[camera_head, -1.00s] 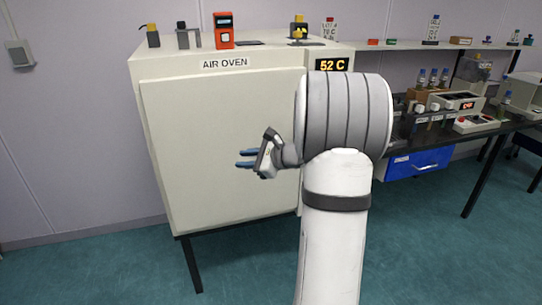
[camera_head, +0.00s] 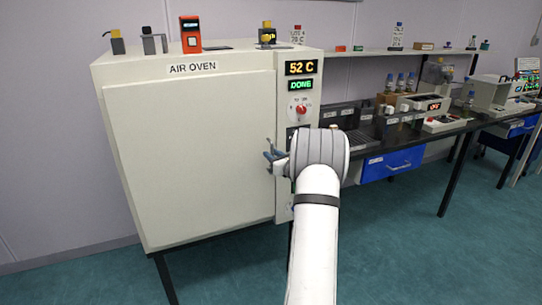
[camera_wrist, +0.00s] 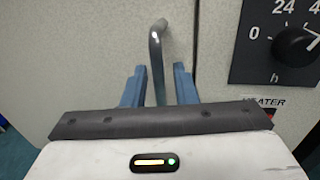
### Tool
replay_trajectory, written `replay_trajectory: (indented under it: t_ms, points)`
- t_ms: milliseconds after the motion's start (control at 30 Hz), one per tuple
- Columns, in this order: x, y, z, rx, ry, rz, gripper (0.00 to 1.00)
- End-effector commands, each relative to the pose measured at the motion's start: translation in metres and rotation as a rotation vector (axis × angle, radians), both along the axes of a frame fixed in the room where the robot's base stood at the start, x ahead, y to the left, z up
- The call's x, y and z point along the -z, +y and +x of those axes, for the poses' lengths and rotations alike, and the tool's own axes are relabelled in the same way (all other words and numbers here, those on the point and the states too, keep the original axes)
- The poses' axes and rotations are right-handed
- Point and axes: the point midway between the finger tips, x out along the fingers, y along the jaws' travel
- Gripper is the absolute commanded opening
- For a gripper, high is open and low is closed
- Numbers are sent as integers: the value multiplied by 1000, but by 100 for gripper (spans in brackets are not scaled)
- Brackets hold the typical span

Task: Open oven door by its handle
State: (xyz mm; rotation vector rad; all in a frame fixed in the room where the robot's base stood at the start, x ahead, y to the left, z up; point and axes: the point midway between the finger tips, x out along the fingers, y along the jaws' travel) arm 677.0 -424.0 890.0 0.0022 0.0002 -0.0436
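The air oven (camera_head: 190,150) is a large cream cabinet on a black-legged stand, and its door looks closed. In the wrist view a grey metal bar handle (camera_wrist: 156,62) stands out from the door (camera_wrist: 80,50) near its right edge. My gripper (camera_wrist: 158,88) has its two blue fingers apart, one on each side of the handle, with gaps visible on both sides. In the head view my gripper (camera_head: 272,156) is at the door's right edge, and my arm hides most of the handle there.
The oven's control panel (camera_head: 300,110) is right of the door, with displays reading "52 C" and "DONE" and a red knob (camera_head: 298,109). A dial (camera_wrist: 293,45) is close right of my gripper. A bench (camera_head: 400,145) with lab items stands further right. Floor in front is clear.

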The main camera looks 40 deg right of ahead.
Motion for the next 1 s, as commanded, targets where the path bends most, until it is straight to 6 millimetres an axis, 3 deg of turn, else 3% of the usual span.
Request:
replay_trajectory:
  t_ms: [333,667,1000]
  points:
    - [0,1,7,-2,0,0,26]
    - [0,1,7,-2,0,0,0]
    - [0,2,7,-3,0,0,0]
